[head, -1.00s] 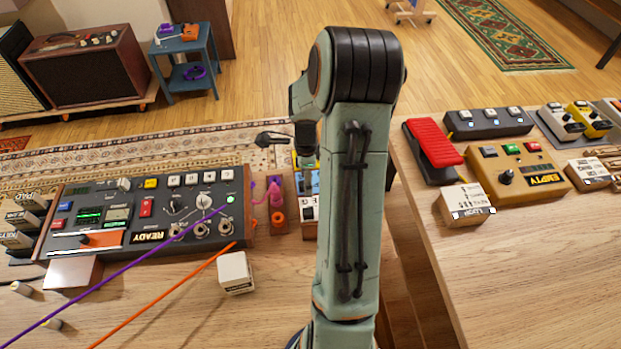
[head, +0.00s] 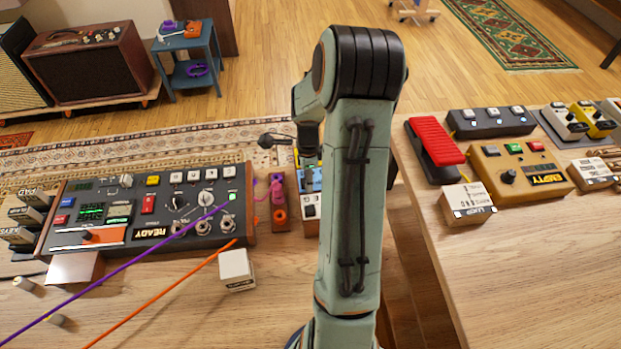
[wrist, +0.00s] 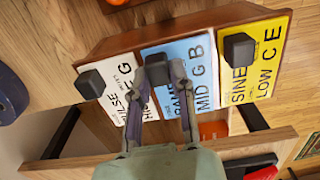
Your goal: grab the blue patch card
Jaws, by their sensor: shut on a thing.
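The blue patch card (wrist: 200,82) stands in a wooden rack between a white card (wrist: 118,80) and a yellow card (wrist: 262,70). Its lettering is partly hidden by my fingers; "MID G B" shows. My gripper (wrist: 162,78) is shut on the dark knob at the blue card's face, with one finger on each side. The card still sits in line with its neighbours.
A patch console (head: 150,210) with purple and orange cables lies left of the rack. A small wooden stand (head: 280,215) with a pink thing is close by. The right table (head: 520,270) holds pedals and is bare in front.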

